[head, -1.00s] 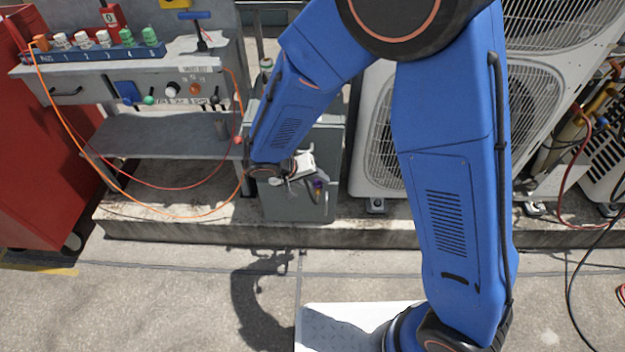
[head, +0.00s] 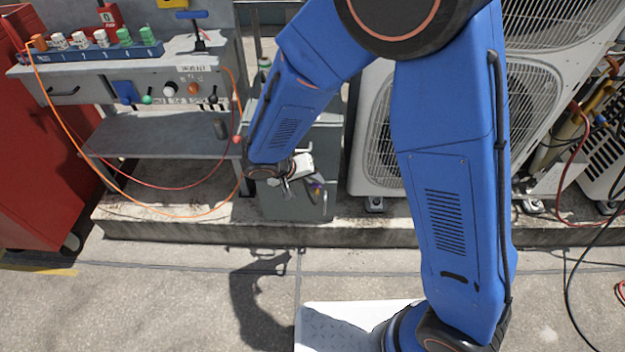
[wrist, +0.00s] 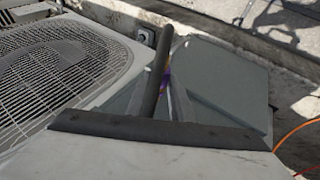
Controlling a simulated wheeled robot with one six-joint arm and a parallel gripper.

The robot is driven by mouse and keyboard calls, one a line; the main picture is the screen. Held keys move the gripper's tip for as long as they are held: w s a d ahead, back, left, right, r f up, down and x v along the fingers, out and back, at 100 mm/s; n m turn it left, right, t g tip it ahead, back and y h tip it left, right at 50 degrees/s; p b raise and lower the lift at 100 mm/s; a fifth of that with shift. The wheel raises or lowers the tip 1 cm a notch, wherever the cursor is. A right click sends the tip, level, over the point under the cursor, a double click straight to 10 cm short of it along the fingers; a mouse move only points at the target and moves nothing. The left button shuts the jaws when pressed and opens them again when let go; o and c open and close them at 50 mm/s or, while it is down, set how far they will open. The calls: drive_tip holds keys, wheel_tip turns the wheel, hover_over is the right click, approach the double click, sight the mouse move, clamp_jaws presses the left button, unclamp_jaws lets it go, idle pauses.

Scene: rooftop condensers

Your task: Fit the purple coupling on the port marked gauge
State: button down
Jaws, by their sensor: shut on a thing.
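My gripper (head: 308,184) hangs low in front of a grey cabinet, left of the near condenser. A small purple part, the coupling (head: 316,189), shows at its fingertips with a dark hose-like piece beside it. In the wrist view the purple coupling (wrist: 166,78) is a small patch between the grey fingers, mostly hidden by a thick black tube (wrist: 157,75). The gripper is shut on it. I cannot make out a port marked gauge in either view.
A grey workbench (head: 160,140) with a blue rack (head: 95,52), knobs and an orange hose (head: 80,140) stands at left, beside a red cabinet (head: 35,150). Condensers (head: 375,140) stand right on a concrete ledge (head: 170,232). Pipes and a red hose (head: 575,190) are far right.

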sight(316, 194)
drive_tip(key=shift+s, duration=0.25)
drive_tip(key=shift+s, duration=1.95)
drive_tip(key=shift+a, duration=0.1)
